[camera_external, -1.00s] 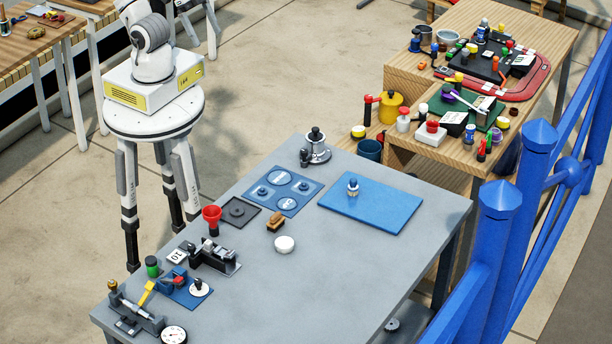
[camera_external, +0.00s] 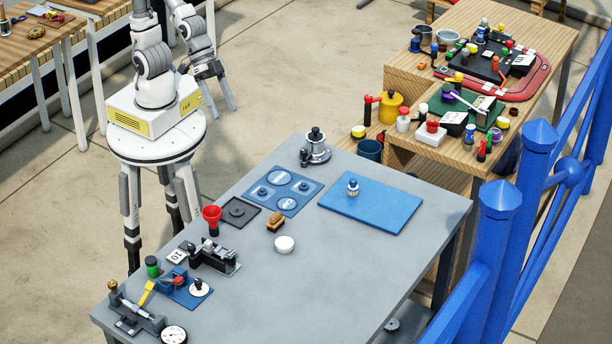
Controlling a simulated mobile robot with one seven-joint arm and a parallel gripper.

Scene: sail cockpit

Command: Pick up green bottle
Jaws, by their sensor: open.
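A small green cylinder with a dark top (camera_external: 152,266), which looks like the green bottle, stands upright near the left edge of the grey table (camera_external: 300,300). My gripper (camera_external: 222,107) is open and empty, with its two fingers pointing down. It hangs over the floor beside my base, well behind the table and far from the green bottle.
A red funnel (camera_external: 212,216), a black fixture (camera_external: 216,258), a blue fixture (camera_external: 188,289) and a micrometer stand (camera_external: 135,314) surround the bottle. A blue mat (camera_external: 370,204) lies at right. The front middle of the grey table is clear. Blue railing (camera_external: 500,250) runs along the right.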

